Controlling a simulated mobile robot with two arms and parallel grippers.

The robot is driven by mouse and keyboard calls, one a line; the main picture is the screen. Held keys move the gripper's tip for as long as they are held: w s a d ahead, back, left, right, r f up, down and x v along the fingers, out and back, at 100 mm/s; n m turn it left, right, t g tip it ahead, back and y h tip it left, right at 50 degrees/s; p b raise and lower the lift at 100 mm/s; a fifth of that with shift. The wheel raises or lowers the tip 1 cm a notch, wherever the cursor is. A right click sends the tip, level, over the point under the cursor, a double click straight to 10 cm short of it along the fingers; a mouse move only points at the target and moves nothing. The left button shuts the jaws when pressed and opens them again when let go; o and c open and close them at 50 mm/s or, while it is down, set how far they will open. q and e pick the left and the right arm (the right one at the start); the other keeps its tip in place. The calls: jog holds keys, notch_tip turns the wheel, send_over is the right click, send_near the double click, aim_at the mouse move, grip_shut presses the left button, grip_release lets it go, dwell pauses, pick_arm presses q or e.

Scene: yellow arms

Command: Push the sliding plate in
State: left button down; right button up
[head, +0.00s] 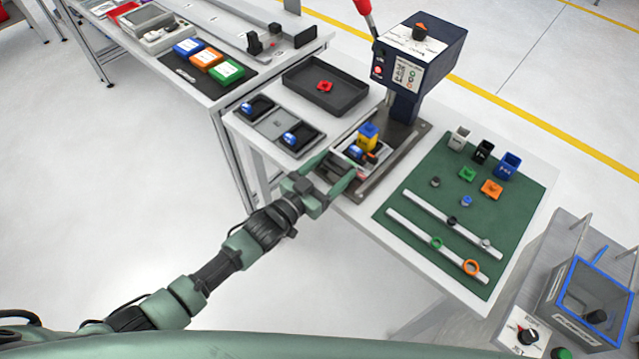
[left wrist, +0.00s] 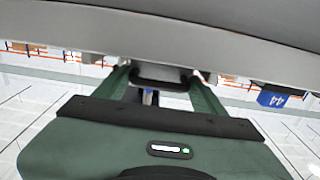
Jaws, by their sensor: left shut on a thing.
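A press with a dark blue head (head: 420,50) and red-tipped lever stands on a grey metal base (head: 408,135) on the white table. The sliding plate (head: 346,146) is at the front left of this base, partly hidden by my gripper. A yellow block (head: 368,136) with a blue top sits on or above it, with small blue and orange parts beside it. My left gripper (head: 341,166) is at the plate's front edge. In the left wrist view its fingers (left wrist: 165,78) are shut on a dark handle (left wrist: 165,84). My right gripper is not in view.
A green mat (head: 480,205) with coloured blocks, rings and two pale rails lies right of the press. A black tray (head: 325,86) with a red part stands behind left. Dark small trays (head: 275,124) lie left. Floor is clear left of my arm.

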aim_at(343, 159)
pick_arm(q)
jog(key=b+x, duration=0.1)
jog(key=x, duration=0.2)
jog(key=shift+w+d+f, duration=0.1)
jog(key=shift+d, duration=0.2)
jog(key=shift+a, duration=0.1)
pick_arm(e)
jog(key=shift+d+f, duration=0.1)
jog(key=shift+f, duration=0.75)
pick_arm(q)
jog(key=shift+c, duration=2.4)
grip_release()
jog(key=shift+b+v, duration=0.4)
jog(key=shift+v, duration=3.5)
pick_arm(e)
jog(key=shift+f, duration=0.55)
